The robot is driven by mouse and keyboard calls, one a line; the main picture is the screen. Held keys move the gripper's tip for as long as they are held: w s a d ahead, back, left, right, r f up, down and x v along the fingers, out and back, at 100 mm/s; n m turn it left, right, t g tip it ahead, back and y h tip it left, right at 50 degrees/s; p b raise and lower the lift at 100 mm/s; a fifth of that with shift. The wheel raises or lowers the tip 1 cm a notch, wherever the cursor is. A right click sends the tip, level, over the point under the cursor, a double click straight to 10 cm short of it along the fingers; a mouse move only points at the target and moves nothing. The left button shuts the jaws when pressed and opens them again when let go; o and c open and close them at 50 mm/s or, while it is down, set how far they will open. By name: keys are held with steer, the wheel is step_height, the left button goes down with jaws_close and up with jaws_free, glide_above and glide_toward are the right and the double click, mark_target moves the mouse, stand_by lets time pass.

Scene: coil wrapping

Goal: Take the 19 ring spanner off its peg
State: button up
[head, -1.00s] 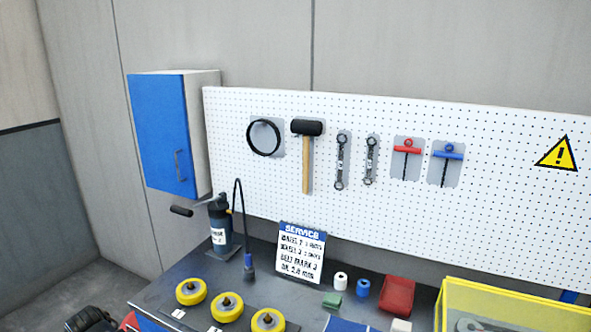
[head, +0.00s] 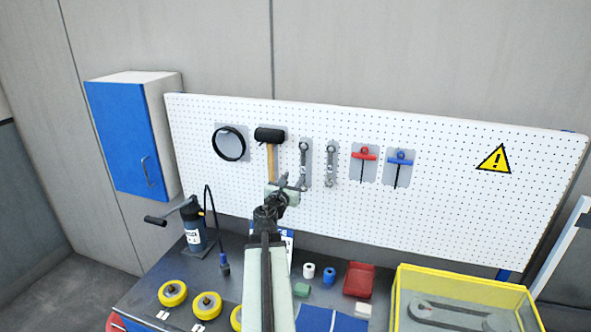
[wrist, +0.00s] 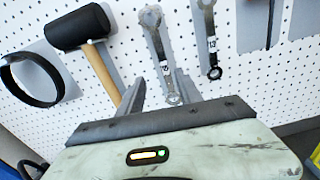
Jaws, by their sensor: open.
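Two grey ring spanners hang side by side on the pegboard: the left spanner (head: 304,165) and the right spanner (head: 331,163). In the wrist view the left spanner (wrist: 153,38) and right spanner (wrist: 208,38) each bear a small white label, too small to read surely, so I cannot tell which is the 19. My gripper (head: 287,186) is raised in front of the board, below and left of the left spanner. In the wrist view my gripper (wrist: 160,88) is open and empty, its fingers either side of the left spanner's lower end; contact is not visible.
A mallet (head: 270,135) and a black ring (head: 229,144) hang to the left. A red T-handle (head: 364,154) and blue T-handle (head: 400,158) hang to the right. Below are a pump (head: 194,230), yellow wheels (head: 173,293), a red tray (head: 359,280) and a yellow-rimmed bin (head: 465,283).

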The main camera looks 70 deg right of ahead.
mark_target(303, 166)
steer(key=shift+n, duration=0.3)
steer(key=d, duration=0.8)
steer(key=shift+s+d+r, duration=0.2)
steer(key=shift+r, duration=0.05)
steer(key=shift+a, duration=0.1)
jaws_close()
